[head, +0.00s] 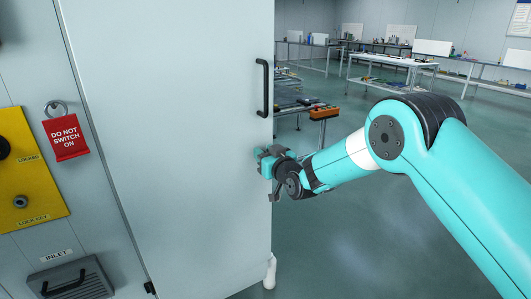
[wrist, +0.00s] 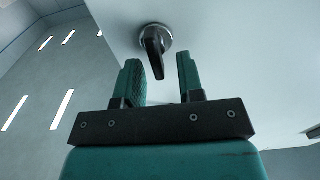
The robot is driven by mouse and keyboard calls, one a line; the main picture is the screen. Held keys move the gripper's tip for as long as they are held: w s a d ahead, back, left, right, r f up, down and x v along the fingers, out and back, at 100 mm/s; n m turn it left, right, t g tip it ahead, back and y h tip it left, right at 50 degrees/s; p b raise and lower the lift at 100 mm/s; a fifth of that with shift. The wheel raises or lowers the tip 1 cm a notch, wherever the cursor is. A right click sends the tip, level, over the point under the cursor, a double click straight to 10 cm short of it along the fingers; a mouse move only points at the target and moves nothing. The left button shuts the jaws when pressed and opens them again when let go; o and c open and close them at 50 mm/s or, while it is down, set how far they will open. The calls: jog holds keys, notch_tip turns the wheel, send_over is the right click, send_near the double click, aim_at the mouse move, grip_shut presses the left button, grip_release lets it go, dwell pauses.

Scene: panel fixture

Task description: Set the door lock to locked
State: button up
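The large pale door panel (head: 175,130) fills the middle of the head view, with a black bar handle (head: 264,88) near its right edge. In the wrist view, a black lever (wrist: 155,55) on a round metal base sticks out from a pale panel. It looks like the door lock; no lock marking can be read beside it. My gripper (wrist: 158,66) has its two teal fingers apart, with the lever showing between and beyond their tips. I cannot tell contact. In the head view my gripper (head: 266,158) is at the door's right edge, below the bar handle. The lever cannot be made out there.
On the left are a yellow plate (head: 30,172) with a knob and lock, a red "DO NOT SWITCH ON" tag (head: 66,137) and an inlet grille (head: 70,282). Benches (head: 390,67) stand at the back. Open floor (head: 345,245) lies right of the door.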

jog(key=shift+c, duration=0.4)
grip_shut()
jog(key=shift+d+m+b, duration=0.2)
jog(key=shift+m+b, duration=0.7)
jog(key=shift+m, duration=0.3)
jog(key=shift+f, duration=0.1)
dwell(0.8)
jog(key=shift+o, duration=0.4)
grip_release()
jog(key=shift+w, duration=0.1)
